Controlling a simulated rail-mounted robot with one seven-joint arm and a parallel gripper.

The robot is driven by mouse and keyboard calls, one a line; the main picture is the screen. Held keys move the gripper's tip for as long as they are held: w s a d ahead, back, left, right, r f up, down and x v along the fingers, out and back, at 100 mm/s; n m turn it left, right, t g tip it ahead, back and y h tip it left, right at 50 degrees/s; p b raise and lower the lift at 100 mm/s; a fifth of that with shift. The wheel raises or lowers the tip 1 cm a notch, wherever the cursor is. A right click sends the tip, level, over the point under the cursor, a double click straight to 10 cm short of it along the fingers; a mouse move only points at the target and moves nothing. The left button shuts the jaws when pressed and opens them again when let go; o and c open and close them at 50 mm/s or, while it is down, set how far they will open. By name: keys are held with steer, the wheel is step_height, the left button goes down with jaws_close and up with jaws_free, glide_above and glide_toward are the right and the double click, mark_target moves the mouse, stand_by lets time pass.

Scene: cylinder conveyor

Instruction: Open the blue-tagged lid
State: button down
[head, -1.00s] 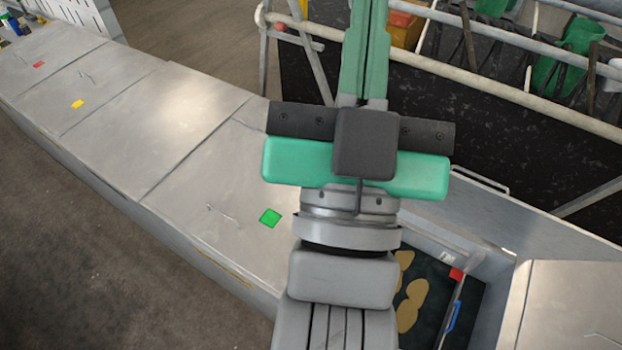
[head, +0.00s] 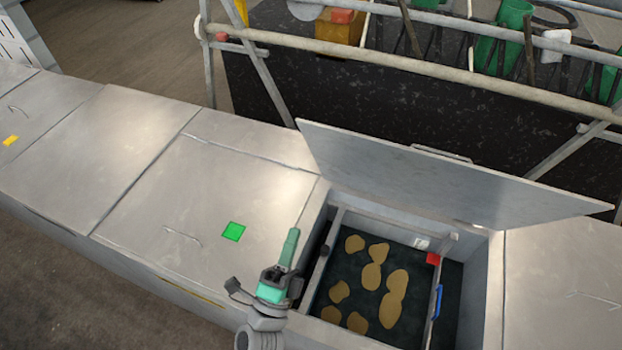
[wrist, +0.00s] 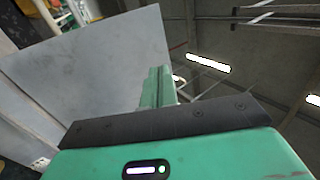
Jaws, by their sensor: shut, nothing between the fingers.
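A metal lid (head: 430,175) stands raised and tilted back over an open compartment, its bare underside towards me and a handle on its upper edge. It also fills the left of the wrist view (wrist: 95,75). No blue tag shows on any lid; the raised lid's outer face is hidden. My green gripper (head: 292,238) is upright at the compartment's left side, in front of the lid and apart from it in the head view. Its fingers are together and empty, also in the wrist view (wrist: 156,85).
The compartment holds tan pieces (head: 395,292) on a dark bed, a red block (head: 433,259) and a blue handle (head: 438,301). Closed lids with a green tag (head: 233,231) and a yellow tag (head: 10,140) lie left. A plain closed lid (head: 565,280) is right. A railing (head: 400,62) runs behind.

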steer(key=p+x, duration=0.3)
steer(key=x, duration=1.1)
steer(key=shift+r, duration=0.15)
steer(key=shift+a+r, duration=0.1)
